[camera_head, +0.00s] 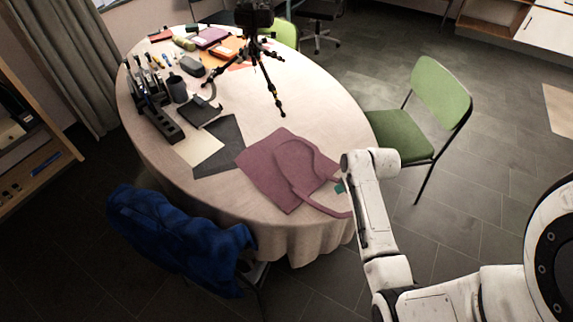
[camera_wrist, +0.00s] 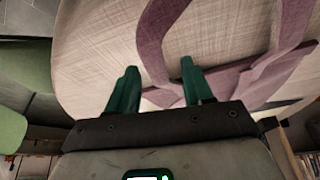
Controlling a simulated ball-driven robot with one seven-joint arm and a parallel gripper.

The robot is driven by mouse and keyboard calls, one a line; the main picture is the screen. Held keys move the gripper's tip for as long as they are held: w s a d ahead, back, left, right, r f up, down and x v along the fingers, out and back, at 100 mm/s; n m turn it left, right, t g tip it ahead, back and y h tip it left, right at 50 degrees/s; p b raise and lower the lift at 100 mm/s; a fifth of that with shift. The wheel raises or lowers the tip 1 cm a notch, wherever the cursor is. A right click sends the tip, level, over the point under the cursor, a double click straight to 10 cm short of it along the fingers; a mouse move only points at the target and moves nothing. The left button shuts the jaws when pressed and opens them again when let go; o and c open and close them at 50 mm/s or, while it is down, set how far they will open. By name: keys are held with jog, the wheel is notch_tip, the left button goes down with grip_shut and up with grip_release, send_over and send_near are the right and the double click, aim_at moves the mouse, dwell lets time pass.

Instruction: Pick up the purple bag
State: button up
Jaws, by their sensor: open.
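The purple bag (camera_head: 268,170) lies flat near the front right edge of the round table. Its strap loops reach to the right, toward the table edge. In the wrist view, the purple strap (camera_wrist: 228,78) curves across the pale tablecloth beyond my fingers. My gripper (camera_wrist: 158,78) is open, with its two green fingers apart and a strip of purple strap showing between and just past them. I cannot tell whether the fingers touch it. In the head view, my gripper is mostly hidden behind my white arm; only a bit of green (camera_head: 340,188) shows near the strap.
The table (camera_head: 318,110) has a pale cloth. A black tripod (camera_head: 262,70) stands behind the bag, and a dark flat sheet (camera_head: 222,148) lies to its left. Tools and books fill the far left side. A green chair (camera_head: 400,135) stands right; a blue jacket (camera_head: 170,235) hangs in front.

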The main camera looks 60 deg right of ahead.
jog(key=shift+x, duration=0.8)
grip_shut()
